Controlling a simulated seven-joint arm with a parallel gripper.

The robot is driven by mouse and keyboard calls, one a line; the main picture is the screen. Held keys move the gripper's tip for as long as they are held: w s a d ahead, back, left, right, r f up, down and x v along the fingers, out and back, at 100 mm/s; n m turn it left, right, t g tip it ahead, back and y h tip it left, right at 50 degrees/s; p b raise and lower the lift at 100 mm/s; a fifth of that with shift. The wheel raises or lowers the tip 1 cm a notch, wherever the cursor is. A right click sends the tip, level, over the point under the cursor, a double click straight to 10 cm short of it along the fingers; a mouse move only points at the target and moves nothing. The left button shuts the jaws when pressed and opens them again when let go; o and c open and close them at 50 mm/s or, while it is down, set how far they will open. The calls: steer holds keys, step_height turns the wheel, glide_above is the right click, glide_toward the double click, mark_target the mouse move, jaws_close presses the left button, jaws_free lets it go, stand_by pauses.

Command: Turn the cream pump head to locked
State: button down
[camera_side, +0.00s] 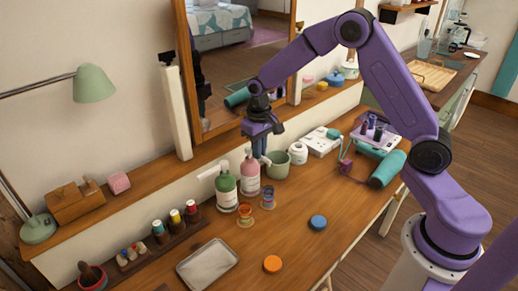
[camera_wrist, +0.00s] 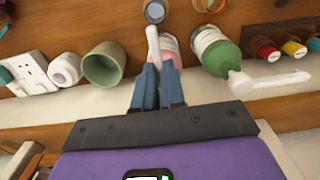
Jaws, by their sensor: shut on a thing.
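A pink pump bottle (camera_side: 250,178) with a pale label stands upright on the wooden desk. My gripper (camera_side: 259,150) is above it, pointing down, and is shut on its pump head. In the wrist view the dark blue fingers (camera_wrist: 157,84) close around the pale pump head (camera_wrist: 153,42). Its spout points up the picture, away from my gripper; the pink bottle (camera_wrist: 172,50) shows behind it. The fingers hide part of the head. A green pump bottle (camera_side: 226,192) stands beside it, to the left in the side view. Its white spout (camera_wrist: 268,82) points right in the wrist view.
A green cup (camera_side: 277,165) and a white jar (camera_side: 298,153) stand close to the right of the pink bottle. Small orange (camera_side: 245,215) and blue (camera_side: 267,197) ringed items are in front. A grey tray (camera_side: 207,264) lies front left. The desk's front middle is mostly clear.

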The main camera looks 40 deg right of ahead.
stand_by(0.6)
steer(key=shift+w+d+n, duration=0.7)
steer(key=shift+n, duration=2.3)
steer(key=shift+w+d+n, duration=0.65)
steer(key=shift+w+n, duration=0.1)
steer(key=shift+n, duration=2.25)
steer(key=shift+w+d+n, duration=0.7)
steer(key=shift+n, duration=2.3)
steer(key=c, duration=1.2)
jaws_free()
step_height(320, 180, up, 18)
steer(key=shift+f, duration=0.25)
